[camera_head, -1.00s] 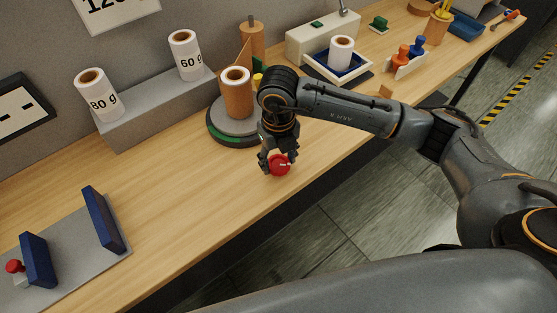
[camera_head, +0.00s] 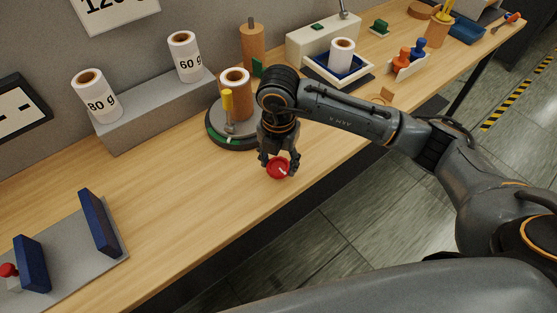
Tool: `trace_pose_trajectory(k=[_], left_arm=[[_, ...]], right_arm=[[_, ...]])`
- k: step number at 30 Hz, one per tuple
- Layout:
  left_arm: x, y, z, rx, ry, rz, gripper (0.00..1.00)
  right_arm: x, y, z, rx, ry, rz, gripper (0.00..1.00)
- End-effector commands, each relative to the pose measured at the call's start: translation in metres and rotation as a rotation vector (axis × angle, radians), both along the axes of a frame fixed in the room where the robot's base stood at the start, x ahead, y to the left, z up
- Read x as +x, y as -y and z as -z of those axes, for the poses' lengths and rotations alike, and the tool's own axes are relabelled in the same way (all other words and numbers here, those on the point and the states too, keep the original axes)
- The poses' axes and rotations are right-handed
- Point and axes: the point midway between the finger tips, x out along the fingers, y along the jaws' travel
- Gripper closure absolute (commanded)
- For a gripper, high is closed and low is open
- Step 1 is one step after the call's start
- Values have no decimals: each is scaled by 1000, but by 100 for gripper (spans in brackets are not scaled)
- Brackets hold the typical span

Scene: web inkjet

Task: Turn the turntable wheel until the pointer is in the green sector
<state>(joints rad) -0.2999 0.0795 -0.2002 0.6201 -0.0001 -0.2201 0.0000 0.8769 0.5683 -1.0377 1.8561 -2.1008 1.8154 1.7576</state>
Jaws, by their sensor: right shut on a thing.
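My right gripper (camera_head: 277,166) points down at the front of the bench, shut on a small red wheel (camera_head: 279,170) with a pale mark on it. Its fingers cover part of the wheel. Behind it stands the turntable (camera_head: 214,138), a round dark base with a grey top and a green sector (camera_head: 234,140) on its front rim. The turntable carries a brown and white roll (camera_head: 235,96) and a yellow-topped post (camera_head: 228,101), now in front of the roll. A small white mark shows at the green sector; I cannot tell whether it is the pointer. My arm hides the turntable's right side.
A grey step (camera_head: 150,112) with labelled rolls stands behind the turntable on the left. A grey plate (camera_head: 75,265) with blue uprights lies at the front left. A blue tray (camera_head: 358,68) with a white roll stands beyond my arm. Bare wood lies left of the wheel.

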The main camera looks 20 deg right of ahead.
Motion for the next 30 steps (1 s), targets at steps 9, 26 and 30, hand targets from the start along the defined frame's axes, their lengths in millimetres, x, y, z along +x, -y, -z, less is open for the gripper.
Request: trace_pose_trajectory(k=[9, 26, 30], left_arm=[[0, 0, 0, 0, 0, 0, 100], [0, 0, 0, 0, 0, 0, 100], [0, 0, 0, 0, 0, 0, 100]], right_arm=[[0, 0, 0, -1, 1, 106, 77], [0, 0, 0, -1, 1, 121, 36], [0, 0, 0, -1, 1, 120, 23]])
